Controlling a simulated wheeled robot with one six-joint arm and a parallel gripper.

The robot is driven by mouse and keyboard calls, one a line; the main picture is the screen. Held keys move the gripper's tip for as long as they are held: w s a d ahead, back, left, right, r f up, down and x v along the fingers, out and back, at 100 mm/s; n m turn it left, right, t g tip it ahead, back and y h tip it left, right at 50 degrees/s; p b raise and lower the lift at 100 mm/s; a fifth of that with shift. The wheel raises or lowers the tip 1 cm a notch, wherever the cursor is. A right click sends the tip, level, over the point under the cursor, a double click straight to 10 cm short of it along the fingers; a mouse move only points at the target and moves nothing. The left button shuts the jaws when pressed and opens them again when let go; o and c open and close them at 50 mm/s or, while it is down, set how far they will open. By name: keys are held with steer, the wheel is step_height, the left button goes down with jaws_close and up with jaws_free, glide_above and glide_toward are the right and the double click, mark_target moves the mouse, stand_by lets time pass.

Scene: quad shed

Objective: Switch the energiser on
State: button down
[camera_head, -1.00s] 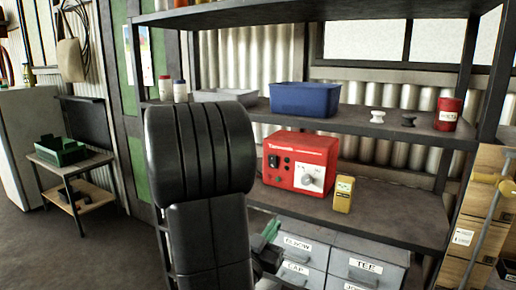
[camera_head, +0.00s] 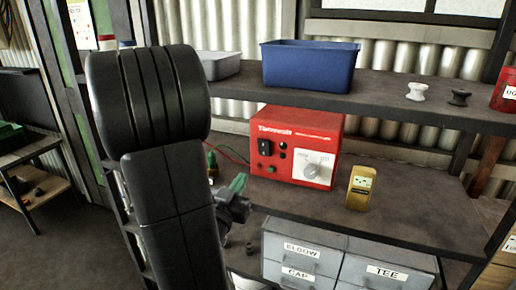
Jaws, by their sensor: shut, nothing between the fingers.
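The energiser (camera_head: 297,147) is a red box on the middle shelf. I cannot tell which way the rocker is set. My gripper (camera_head: 239,183) has green fingertips, which are shut and empty. It appears in front of the shelf, below and left of the rocker in the picture, apart from the energiser. My dark arm hides part of the shelf's left side.
A yellow handheld meter (camera_head: 360,188) stands right of the energiser. Thin leads with a green clip (camera_head: 211,159) lie at its left. A blue bin (camera_head: 310,66) and knob-like insulators (camera_head: 416,91) sit on the shelf above. Labelled grey drawers (camera_head: 302,252) are below.

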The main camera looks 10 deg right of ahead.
mark_target(263, 143)
steer(key=shift+w, duration=0.1)
steer(key=p+x, duration=0.3)
steer(key=x, duration=1.1)
steer(key=shift+w+d+r+g+p, duration=0.15)
steer(key=shift+r+g+p, duration=0.25)
steer(key=shift+p, duration=0.45)
steer(key=shift+f+y, duration=0.15)
steer(key=shift+y, duration=0.15)
steer(key=shift+d+f, duration=0.1)
